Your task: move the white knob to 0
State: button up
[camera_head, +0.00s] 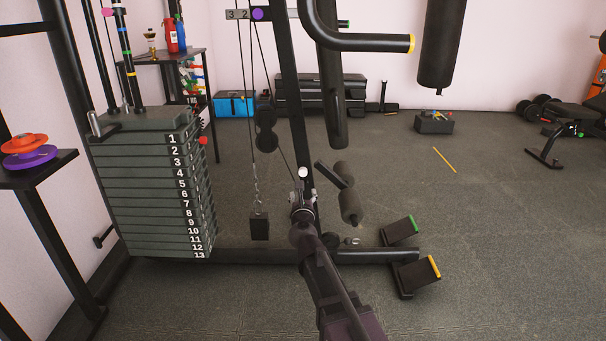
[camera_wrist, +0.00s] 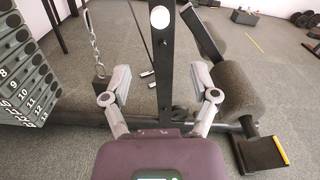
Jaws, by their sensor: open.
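The white knob (camera_wrist: 160,17) sits on the dark upright post in the wrist view, above and beyond my fingertips. In the head view a white round knob (camera_head: 303,172) shows on the post just above my gripper (camera_head: 301,198). My gripper also shows in the wrist view (camera_wrist: 161,72), with its two grey fingers spread apart and nothing between them. The post lies beyond the gap. I see no 0 mark. A plate with 3 and 2 (camera_head: 237,15) and a purple knob (camera_head: 258,14) are higher up.
A weight stack (camera_head: 150,190) numbered 1 to 13 stands on the left, with a red pin (camera_head: 202,140). A chain and black block (camera_head: 259,225) hang left of my gripper. Foam rollers (camera_head: 350,206) and footplates (camera_head: 415,272) are to the right. Open floor lies further right.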

aim_at(303, 173)
jog(key=shift+w, duration=0.1)
dwell(0.3)
jog(key=w, duration=1.3)
jog(key=shift+w+a, duration=0.2)
jog(key=shift+w, duration=0.15)
